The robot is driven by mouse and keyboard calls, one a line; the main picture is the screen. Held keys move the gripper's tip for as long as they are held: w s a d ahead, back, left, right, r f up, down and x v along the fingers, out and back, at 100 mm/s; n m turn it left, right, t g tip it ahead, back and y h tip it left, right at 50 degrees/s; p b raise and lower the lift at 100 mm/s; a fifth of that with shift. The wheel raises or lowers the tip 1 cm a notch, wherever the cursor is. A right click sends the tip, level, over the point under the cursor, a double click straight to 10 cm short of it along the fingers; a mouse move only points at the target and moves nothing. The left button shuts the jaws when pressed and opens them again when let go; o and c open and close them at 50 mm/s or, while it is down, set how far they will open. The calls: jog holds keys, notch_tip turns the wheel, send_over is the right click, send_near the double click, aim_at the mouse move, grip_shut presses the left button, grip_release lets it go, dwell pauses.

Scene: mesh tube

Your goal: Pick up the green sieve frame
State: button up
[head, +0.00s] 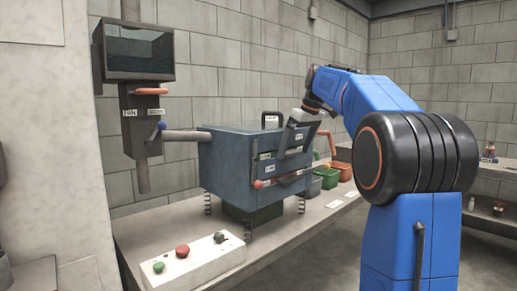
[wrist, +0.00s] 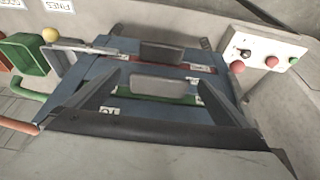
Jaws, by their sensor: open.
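The green sieve frame (wrist: 128,91) shows in the wrist view as a thin green strip in the blue sifter box, with an upright grey handle plate (wrist: 165,90) in front of it. Most of the frame is hidden inside the box. My gripper (wrist: 159,79) is open, one finger to the left of this handle and one to the right, with the handle apart from both.
A red strip (wrist: 180,67) with another grey handle lies beyond the green one. The blue box (head: 228,158) stands on springs on a bench. A white button panel (head: 192,262) stands in front. Coloured bins (head: 331,179) stand behind; a screen (head: 138,52) hangs at left.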

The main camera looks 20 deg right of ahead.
jog(key=c, duration=1.5)
jog(key=shift+r, duration=0.1)
jog(key=shift+c, duration=0.6)
jog(key=shift+r, duration=0.1)
